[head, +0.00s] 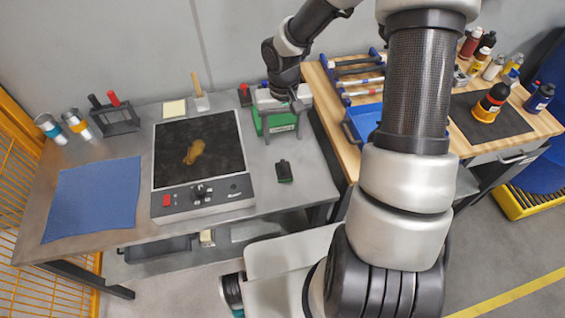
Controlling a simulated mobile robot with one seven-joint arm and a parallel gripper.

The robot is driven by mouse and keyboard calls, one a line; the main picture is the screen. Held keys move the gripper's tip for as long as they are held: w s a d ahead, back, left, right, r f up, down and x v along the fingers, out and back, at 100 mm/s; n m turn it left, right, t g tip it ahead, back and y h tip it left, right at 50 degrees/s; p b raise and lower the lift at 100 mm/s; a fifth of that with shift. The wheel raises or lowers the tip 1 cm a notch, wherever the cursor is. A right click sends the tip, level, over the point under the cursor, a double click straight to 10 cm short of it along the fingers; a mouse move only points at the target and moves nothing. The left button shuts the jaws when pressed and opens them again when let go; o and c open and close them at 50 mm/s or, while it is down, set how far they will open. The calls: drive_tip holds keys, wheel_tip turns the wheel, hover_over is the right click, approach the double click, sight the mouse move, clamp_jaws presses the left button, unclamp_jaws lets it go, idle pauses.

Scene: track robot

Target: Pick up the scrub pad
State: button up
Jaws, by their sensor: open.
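My gripper (297,103) is at the back right of the bench, above and beside a green and white box (276,122). It is behind the small dark block in the picture and apart from it. My gripper is open; its fingertips are small and hard to make out, and I see nothing held in it.
A hot plate (180,195) with a brown stain and a blue cloth (94,198) lie on the bench. A dark caddy (117,122) and cans stand at the back left. A wooden bench (462,133) with bottles is at the right. Bare metal surrounds the dark block.

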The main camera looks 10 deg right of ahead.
approach(284, 165)
wheel_tip(284, 165, down, 5)
drive_tip(key=shift+w+a+f+b, duration=0.1)
drive_tip(key=shift+f+b, duration=0.05)
drive_tip(key=shift+b, duration=0.15)
drive_tip(key=shift+f, duration=2.65)
drive_tip(key=c, duration=1.2)
drive_tip(key=shift+o, duration=0.2)
wheel_tip(284, 165, up, 10)
drive_tip(key=shift+r+p, duration=0.1)
drive_tip(key=shift+p, duration=0.25)
drive_tip(key=o, duration=0.5)
drive_tip(key=c, duration=0.4)
